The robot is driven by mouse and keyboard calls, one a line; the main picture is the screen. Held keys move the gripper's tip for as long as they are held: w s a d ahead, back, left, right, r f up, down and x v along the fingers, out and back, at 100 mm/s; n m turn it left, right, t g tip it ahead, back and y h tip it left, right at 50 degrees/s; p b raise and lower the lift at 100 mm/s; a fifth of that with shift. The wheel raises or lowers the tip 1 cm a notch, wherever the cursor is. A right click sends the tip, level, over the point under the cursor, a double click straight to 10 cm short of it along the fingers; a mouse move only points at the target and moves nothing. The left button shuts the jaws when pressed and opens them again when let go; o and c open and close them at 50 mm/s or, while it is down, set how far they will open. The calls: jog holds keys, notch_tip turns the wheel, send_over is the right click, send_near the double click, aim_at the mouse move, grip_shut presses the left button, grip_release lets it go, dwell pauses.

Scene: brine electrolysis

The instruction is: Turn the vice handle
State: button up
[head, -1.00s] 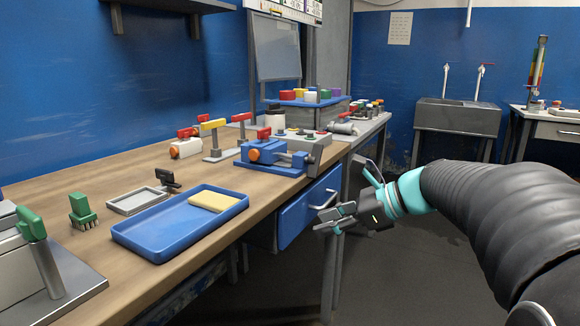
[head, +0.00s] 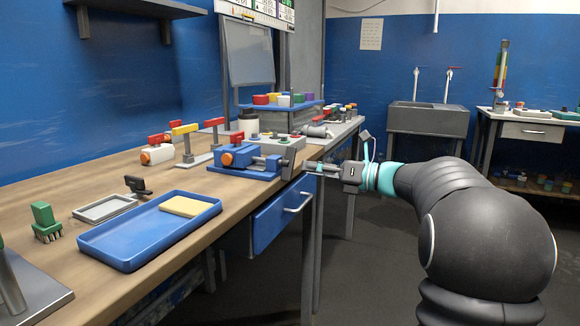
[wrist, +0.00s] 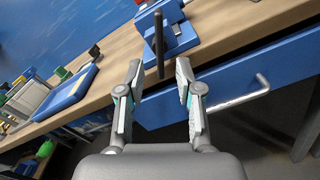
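The vice (head: 240,160) is blue with an orange knob and stands at the bench's right edge; it also shows at the top of the wrist view (wrist: 182,38). Its handle, a dark bar (wrist: 159,45), points down toward my gripper in the wrist view. My gripper (head: 309,170) is just right of the vice in the head view, past the bench edge. In the wrist view my gripper (wrist: 159,72) is open, and the handle's lower end appears in the gap between the fingertips. I cannot tell whether the fingers touch it.
A blue drawer (head: 270,222) with a pale handle is below the bench edge, close under my gripper. A blue tray (head: 120,258) holds a yellow block (head: 186,206). The floor right of the bench is clear.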

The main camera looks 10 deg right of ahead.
aim_at(290, 170)
jog(key=x, duration=0.6)
jog(key=shift+w+a, duration=0.2)
grip_shut()
